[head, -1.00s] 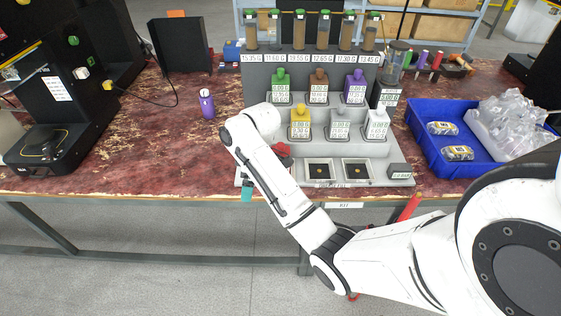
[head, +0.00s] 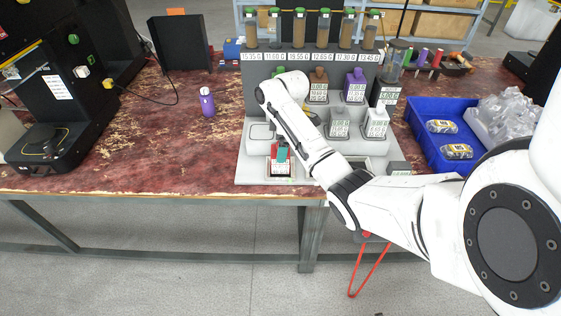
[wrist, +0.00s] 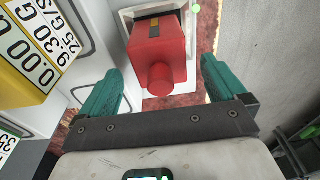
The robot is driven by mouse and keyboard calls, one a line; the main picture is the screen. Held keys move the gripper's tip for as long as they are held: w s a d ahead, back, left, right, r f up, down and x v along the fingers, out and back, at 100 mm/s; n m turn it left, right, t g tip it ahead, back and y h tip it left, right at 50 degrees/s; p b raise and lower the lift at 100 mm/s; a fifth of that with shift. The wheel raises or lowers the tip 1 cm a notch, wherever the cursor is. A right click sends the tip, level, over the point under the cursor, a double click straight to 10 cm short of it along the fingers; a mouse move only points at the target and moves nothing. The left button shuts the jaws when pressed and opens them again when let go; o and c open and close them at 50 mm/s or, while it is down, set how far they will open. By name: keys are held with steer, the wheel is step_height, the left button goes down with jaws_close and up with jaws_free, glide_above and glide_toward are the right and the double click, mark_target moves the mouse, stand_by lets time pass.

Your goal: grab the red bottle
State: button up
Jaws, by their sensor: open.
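The red bottle (wrist: 157,50) shows in the wrist view with its round cap toward me, near the gap between my two teal fingers. My gripper (wrist: 162,67) is open, one finger on each side of the bottle's line. I see no clear contact. In the head view, the red bottle (head: 273,153) is at the front left of the grey stepped rack. My gripper's teal finger (head: 282,153) is in front of it and hides part of it. My arm hides the area just right of it.
The grey rack (head: 250,166) holds a brown bottle (head: 318,88), a purple bottle (head: 355,90) and others. A blue bin (head: 425,112) stands right.

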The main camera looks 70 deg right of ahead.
steer(key=shift+w+f, duration=0.2)
steer(key=shift+f, duration=2.1)
steer(key=c, duration=1.3)
steer(key=shift+o, duration=0.2)
steer(key=shift+r, duration=0.1)
